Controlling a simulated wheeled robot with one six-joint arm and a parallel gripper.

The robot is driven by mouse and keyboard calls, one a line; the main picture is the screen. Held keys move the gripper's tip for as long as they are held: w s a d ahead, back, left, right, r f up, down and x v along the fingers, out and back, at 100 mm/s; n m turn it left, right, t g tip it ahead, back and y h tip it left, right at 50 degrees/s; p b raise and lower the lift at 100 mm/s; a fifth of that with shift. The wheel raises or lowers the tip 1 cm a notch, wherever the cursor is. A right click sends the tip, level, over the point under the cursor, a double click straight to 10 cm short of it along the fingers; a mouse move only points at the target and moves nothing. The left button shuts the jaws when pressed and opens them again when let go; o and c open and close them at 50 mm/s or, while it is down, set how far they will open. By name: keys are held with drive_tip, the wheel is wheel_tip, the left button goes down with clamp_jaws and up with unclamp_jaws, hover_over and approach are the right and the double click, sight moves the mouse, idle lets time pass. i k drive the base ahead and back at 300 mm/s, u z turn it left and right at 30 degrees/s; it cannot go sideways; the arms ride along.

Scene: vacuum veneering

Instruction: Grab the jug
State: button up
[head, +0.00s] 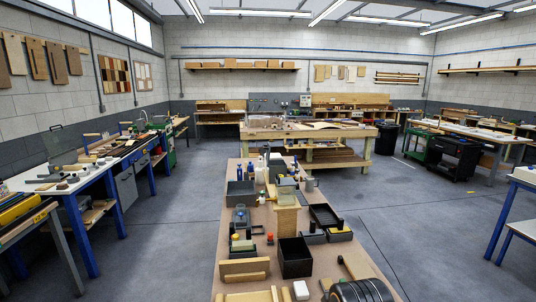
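A small grey metal vessel (309,185), which looks like the jug, stands upright at the right edge of the long bench in front of me, toward its far end. It is small in the picture, and a handle seems to show on its right side. White and blue bottles stand to its left, apart from it.
The long brown bench (208,284) is crowded with boxes, wood blocks and tools. A black open box (295,258) and a black tray (324,215) lie nearer than the vessel. Grey floor (420,235) is clear to the right; a black bin (386,138) stands farther back.

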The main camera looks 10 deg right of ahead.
sight(309, 185)
drive_tip(key=z, duration=2.25)
drive_tip(key=i, duration=3.25)
drive_tip(key=u, duration=2.3)
drive_tip(key=i, duration=2.4)
drive_tip(key=u, duration=0.05)
